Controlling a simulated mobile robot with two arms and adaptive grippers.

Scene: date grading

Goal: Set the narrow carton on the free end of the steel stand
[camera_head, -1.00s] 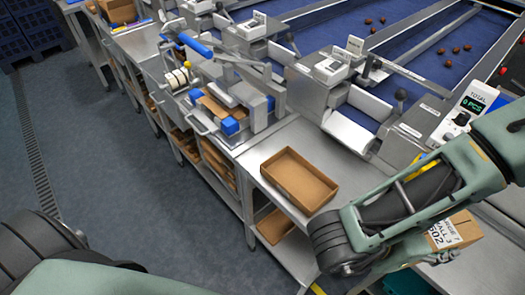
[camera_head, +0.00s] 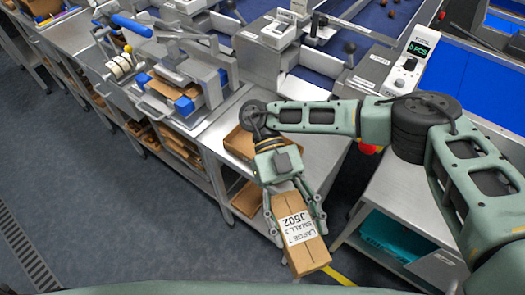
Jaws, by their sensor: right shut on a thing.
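The narrow carton (camera_head: 308,256) is a closed brown box with a white label reading LARGE 7, SMALL 3, J502. My right gripper (camera_head: 294,216) is shut on it, with one finger along each side. The carton is tilted in the picture and shows in front of the steel stand's (camera_head: 327,157) front edge, over the aisle. How high it hangs is hard to tell. The stand's top holds an open brown tray (camera_head: 238,142) at its left end, partly hidden by my right arm. The right part of the top looks bare. My left gripper is out of view.
A bag-sealing-like bench device with blue clamps (camera_head: 185,75) stands left of the stand. A counter unit (camera_head: 411,60) with a green display is behind my right arm. Another steel table (camera_head: 395,200) with a teal bin (camera_head: 385,232) below stands right, across a gap.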

